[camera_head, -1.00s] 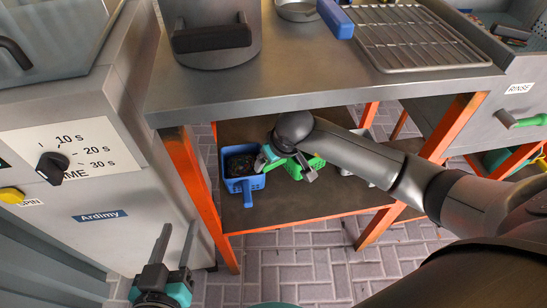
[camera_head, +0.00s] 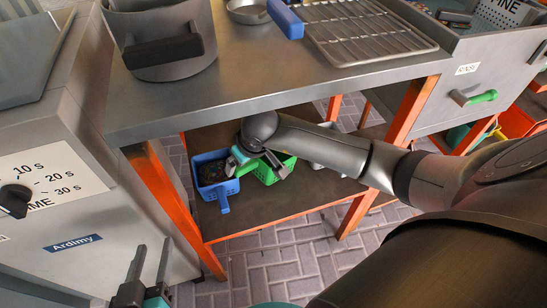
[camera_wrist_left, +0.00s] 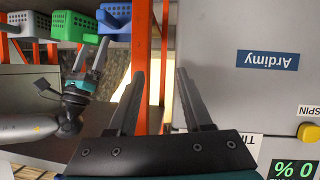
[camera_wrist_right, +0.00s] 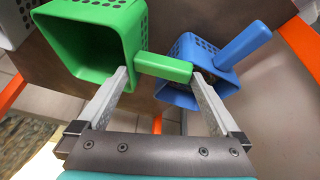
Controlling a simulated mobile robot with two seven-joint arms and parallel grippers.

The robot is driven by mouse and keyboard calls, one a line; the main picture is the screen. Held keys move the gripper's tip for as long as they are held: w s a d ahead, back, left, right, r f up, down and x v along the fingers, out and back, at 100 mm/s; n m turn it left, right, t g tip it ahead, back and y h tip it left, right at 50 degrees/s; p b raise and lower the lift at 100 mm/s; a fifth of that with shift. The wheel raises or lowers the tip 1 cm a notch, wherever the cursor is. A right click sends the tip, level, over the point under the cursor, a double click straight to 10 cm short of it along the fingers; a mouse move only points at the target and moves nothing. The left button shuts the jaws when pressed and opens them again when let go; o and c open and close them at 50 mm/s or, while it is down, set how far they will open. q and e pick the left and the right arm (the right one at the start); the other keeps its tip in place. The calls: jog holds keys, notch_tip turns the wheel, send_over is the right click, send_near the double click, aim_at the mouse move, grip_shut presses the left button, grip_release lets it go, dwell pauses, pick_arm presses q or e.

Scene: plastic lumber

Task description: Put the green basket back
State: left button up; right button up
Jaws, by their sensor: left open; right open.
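The green basket (camera_head: 268,174) stands on the lower shelf under the metal table, partly hidden by my right gripper in the head view. My right gripper (camera_head: 262,163) is at its handle. In the right wrist view the basket (camera_wrist_right: 97,45) is large, and its green handle (camera_wrist_right: 163,67) lies between the open fingertips of my right gripper (camera_wrist_right: 160,80). I cannot tell whether they touch it. My left gripper (camera_head: 150,268) is open and empty, low in front of the grey machine, apart from the basket. It also shows open in the left wrist view (camera_wrist_left: 160,75).
A blue basket (camera_head: 210,177) with dark contents stands beside the green one. A grey basket (camera_head: 327,143) is on its other side, partly behind my right arm. Orange legs (camera_head: 168,205) frame the shelf. A grey machine (camera_head: 85,220) stands at the left. The front shelf area is bare.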

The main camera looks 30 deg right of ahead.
jog(key=p+v, duration=0.1)
jog(key=v, duration=0.1)
jog(key=shift+s+r, duration=0.1)
jog(key=shift+r, duration=0.25)
pick_arm(q)
jog(key=s+a+f+g+y+p, duration=0.1)
jog(key=s+a+g+y+p, duration=0.2)
jog(key=s+a+g, duration=0.3)
jog(key=shift+a+n+g+y+p, duration=0.3)
jog(key=shift+a+g+y, duration=0.45)
jog(key=shift+a, duration=0.65)
pick_arm(e)
jog(key=s, duration=1.2)
jog(key=shift+d, duration=0.35)
jog(key=shift+f, duration=0.1)
